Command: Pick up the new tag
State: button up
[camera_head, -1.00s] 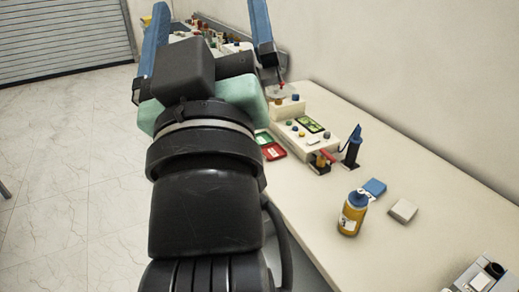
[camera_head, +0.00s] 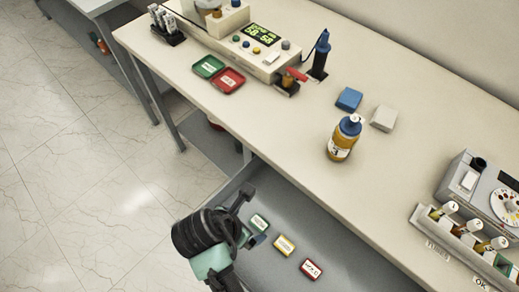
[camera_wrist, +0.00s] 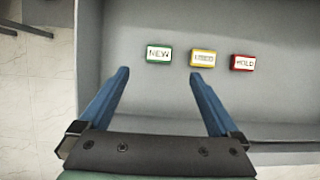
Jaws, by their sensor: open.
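The new tag (camera_wrist: 159,53) is a small white tag with a green border reading "NEW", lying in a grey open drawer or tray (camera_wrist: 270,100). In the head view it is the green-edged tag (camera_head: 259,223) at the left of a row of three. My gripper (camera_wrist: 165,75) is open and empty, its two blue fingers spread apart. In the wrist view the tag shows beyond the fingertips, between their lines. In the head view my gripper (camera_head: 250,220) is at the tray's left end, close to the new tag; the gap is hard to judge.
A yellow tag (camera_wrist: 203,58) and a red "HOLD" tag (camera_wrist: 242,63) lie to the right in the same tray. The tray's walls surround them.

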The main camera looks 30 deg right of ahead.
send_over(259, 223)
jog(key=a, duration=0.2)
jog(key=f, duration=0.4)
jog(key=shift+s+a+f, duration=0.2)
jog(key=shift+s+f, duration=0.05)
jog(key=shift+s, duration=0.15)
jog(key=shift+b+x, duration=0.4)
jog(key=shift+x, duration=2.25)
jog(key=shift+a, duration=0.2)
jog(key=c, duration=1.4)
